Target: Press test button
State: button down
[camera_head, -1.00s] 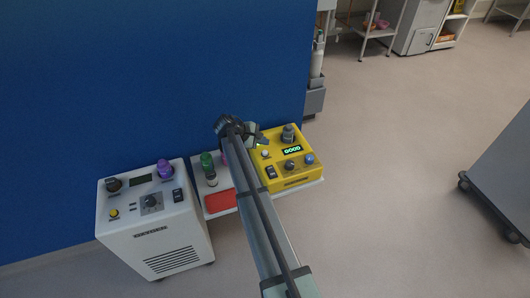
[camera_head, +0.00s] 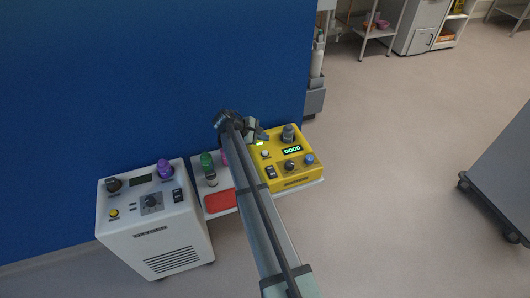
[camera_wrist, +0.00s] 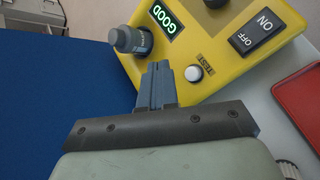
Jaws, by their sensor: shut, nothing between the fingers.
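The yellow device (camera_head: 304,176) sits on a white shelf against the blue wall. Its screen (camera_head: 292,149) reads GOOD in green. The white round test button (camera_wrist: 194,73) is beside a TEST label in the wrist view; it also shows in the head view (camera_head: 265,154). My gripper (camera_wrist: 157,68) is shut and empty. In the wrist view its fingertips appear just beside the button, over the yellow panel's edge; the button is not covered. I cannot tell their height above the panel. In the head view my gripper (camera_head: 260,133) is beyond the button, near the wall.
A grey knob or connector (camera_wrist: 130,39) stands on the panel close to my fingers. An ON/OFF switch (camera_wrist: 255,31) lies past the button. A red pad (camera_head: 220,201) and a green-capped bottle (camera_head: 207,160) are left of the device. A white machine (camera_head: 155,225) stands farther left.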

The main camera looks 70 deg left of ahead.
notch_tip(320, 180, up, 6)
jog(key=shift+f, duration=0.1)
dwell(0.6)
dwell(0.3)
